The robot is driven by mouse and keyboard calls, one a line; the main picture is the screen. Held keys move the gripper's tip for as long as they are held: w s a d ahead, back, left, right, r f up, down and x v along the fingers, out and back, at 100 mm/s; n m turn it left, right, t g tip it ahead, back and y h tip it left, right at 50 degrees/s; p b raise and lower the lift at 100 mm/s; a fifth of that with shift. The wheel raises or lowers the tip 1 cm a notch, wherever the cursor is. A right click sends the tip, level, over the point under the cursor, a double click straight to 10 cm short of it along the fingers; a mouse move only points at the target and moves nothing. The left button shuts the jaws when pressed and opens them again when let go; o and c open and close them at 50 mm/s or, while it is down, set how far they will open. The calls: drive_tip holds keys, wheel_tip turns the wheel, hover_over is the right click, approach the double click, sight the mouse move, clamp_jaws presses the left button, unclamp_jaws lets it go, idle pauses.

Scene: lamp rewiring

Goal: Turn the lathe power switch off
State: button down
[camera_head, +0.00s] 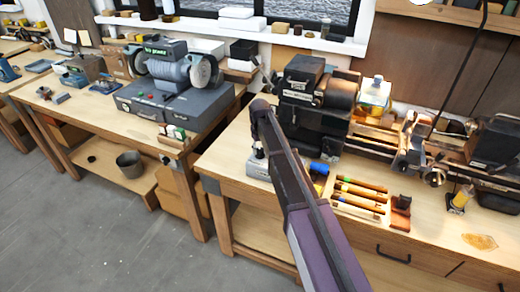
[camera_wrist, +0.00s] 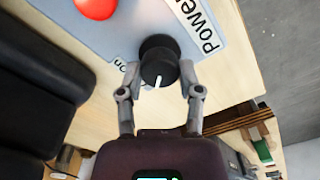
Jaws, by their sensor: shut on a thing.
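The power switch is a black round knob (camera_wrist: 158,52) with a white pointer line, on a light blue-grey box (camera_wrist: 115,30) labelled "Power". In the wrist view the pointer line is toward the bottom of the picture, and a small "on" label sits left of the knob. My gripper (camera_wrist: 159,78) has one finger on each side of the knob and is shut on it. In the head view the box (camera_head: 256,168) sits at the left end of the lathe bench, partly hidden by my arm. The lathe (camera_head: 320,100) stands behind it.
A red button (camera_wrist: 96,8) is on the same box. Right of my arm, several wood-handled tools (camera_head: 358,192) lie on the lathe bench (camera_head: 240,190). A grinder (camera_head: 172,70) stands on the left bench. Grey floor (camera_head: 90,230) is clear at front left.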

drive_tip(key=shift+s+n, duration=0.1)
drive_tip(key=shift+n, duration=0.5)
drive_tip(key=shift+c, duration=1.3)
unclamp_jaws()
drive_tip(key=shift+m, duration=0.4)
